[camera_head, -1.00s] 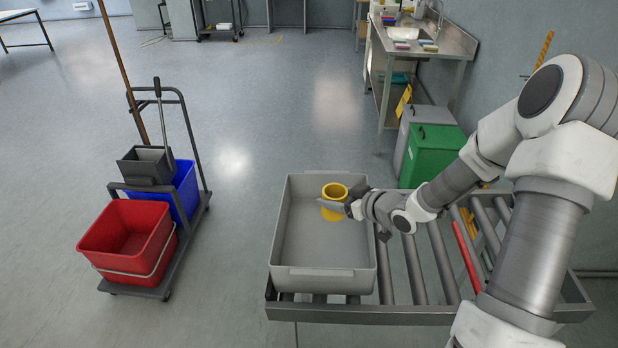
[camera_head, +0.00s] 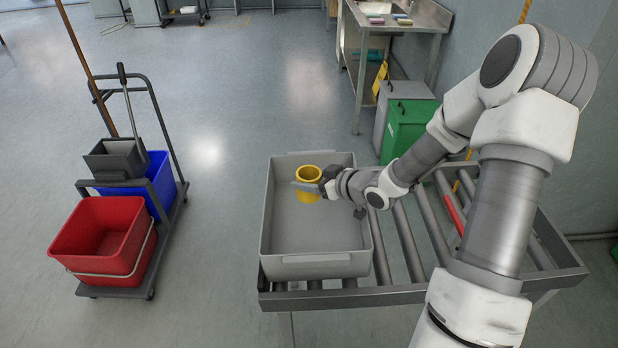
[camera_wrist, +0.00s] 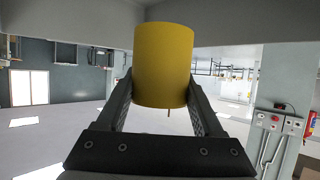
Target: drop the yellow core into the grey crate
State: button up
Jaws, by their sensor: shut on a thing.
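The yellow core (camera_head: 308,183) is a short hollow cylinder with its open end up in the head view. My gripper (camera_head: 318,187) is shut on it, with a finger on either side of it in the wrist view, where the core (camera_wrist: 163,65) fills the space between the fingertips (camera_wrist: 163,92). The grey crate (camera_head: 315,266) is a wide open tray on the roller stand. The core appears over the far part of the crate, inside its outline. I cannot tell its exact height above the floor of the crate. The crate looks otherwise empty.
The roller conveyor (camera_head: 410,250) carries the crate at its left end, with a red roller (camera_head: 453,213) farther right. A mop trolley with a red bucket (camera_head: 104,237) and a blue bucket (camera_head: 160,183) stands to the left. A green bin (camera_head: 408,128) stands behind.

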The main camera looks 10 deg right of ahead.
jog(key=shift+f+b, duration=0.75)
jog(key=shift+f, duration=0.45)
jog(key=o, duration=1.4)
jog(key=shift+c, duration=0.2)
jog(key=p+v, duration=0.4)
jog(key=v, duration=1.3)
jog(key=shift+s, duration=0.25)
jog(key=shift+d+r, duration=0.1)
